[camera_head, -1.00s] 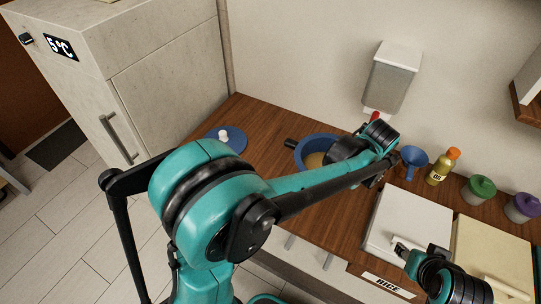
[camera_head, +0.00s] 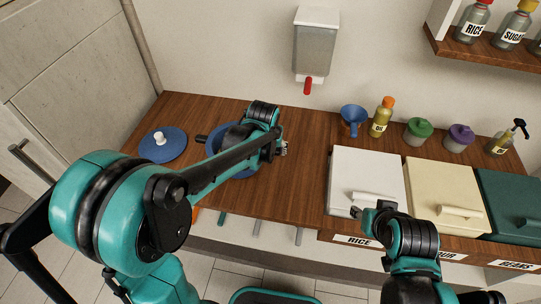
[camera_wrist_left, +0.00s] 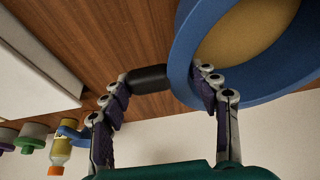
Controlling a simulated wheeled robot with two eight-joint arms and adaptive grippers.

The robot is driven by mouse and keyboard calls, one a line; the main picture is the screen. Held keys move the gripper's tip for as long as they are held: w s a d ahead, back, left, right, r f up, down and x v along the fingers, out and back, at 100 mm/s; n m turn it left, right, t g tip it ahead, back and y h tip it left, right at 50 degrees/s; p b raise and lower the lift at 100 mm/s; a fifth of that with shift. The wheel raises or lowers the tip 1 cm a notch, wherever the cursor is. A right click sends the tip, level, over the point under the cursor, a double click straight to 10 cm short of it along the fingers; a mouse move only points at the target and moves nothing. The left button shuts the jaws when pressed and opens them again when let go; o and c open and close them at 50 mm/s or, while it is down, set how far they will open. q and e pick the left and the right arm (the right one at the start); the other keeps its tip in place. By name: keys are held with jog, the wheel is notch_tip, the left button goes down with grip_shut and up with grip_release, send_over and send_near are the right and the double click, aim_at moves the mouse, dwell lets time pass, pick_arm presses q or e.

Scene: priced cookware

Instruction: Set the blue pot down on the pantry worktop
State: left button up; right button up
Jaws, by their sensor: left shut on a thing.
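The blue pot (camera_head: 214,142) is at the left part of the brown wooden pantry worktop (camera_head: 295,185), partly hidden behind my left arm in the head view. In the left wrist view its blue rim (camera_wrist_left: 183,55), tan inside and a black handle (camera_wrist_left: 149,77) show. My left gripper (camera_head: 281,149) is at the pot's right side. Its fingers (camera_wrist_left: 162,80) are on either side of the handle, shut on the pot. I cannot tell whether the pot's base touches the wood. My right gripper (camera_head: 369,210) is in front of the white bin, its jaw opening unclear.
A blue lid (camera_head: 163,145) with a white knob lies left of the pot. A funnel (camera_head: 353,118), an oil bottle (camera_head: 381,117) and lidded jars stand at the back. Labelled bins (camera_head: 367,177) fill the right. Bare wood lies between pot and bins. A dispenser (camera_head: 314,42) hangs above.

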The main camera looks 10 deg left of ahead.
pick_arm(q)
notch_tip(320, 180, down, 3)
jog(key=shift+f+b, duration=0.15)
jog(key=shift+b, duration=0.5)
jog(key=o, duration=1.9)
jog(key=shift+c, duration=0.2)
